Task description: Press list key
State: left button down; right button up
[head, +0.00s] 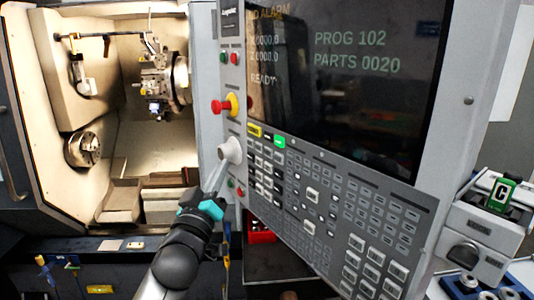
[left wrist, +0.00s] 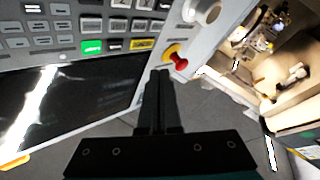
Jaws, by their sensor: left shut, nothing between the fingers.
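The control panel's keypad (head: 300,195) has rows of grey keys below the screen, with a yellow key (head: 255,131) and a green key (head: 280,141) at its upper left. The key labels are too small to read, so I cannot tell which is the list key. My left gripper (head: 220,172) is shut and empty, near the panel's left edge, just below the round white knob. In the left wrist view its closed fingers (left wrist: 160,76) point toward the panel's edge, with the keys (left wrist: 65,22) at upper left. No contact with a key shows. My right gripper is not in view.
The screen (head: 345,70) reads PROG 102 and PARTS 0020. A red emergency button (head: 219,107) and the white knob (head: 231,150) stick out from the panel's left strip. The open lathe with its chuck (head: 84,149) is left. A green item marked C (head: 502,194) stands at right.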

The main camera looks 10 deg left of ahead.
aim_at(264, 147)
pick_arm(q)
jog(key=w+d+b, duration=0.3)
jog(key=w+d, duration=0.3)
dwell(0.3)
jog(key=shift+w, duration=0.1)
jog(key=shift+w, duration=0.1)
dwell(1.8)
jog(key=shift+w+d, duration=0.2)
jog(key=shift+d, duration=0.05)
jog(key=shift+w+d+b, duration=0.25)
jog(key=shift+b, duration=0.1)
dwell(0.6)
dwell(0.3)
jog(key=shift+s+a+p, duration=0.45)
jog(key=shift+s+a, duration=0.1)
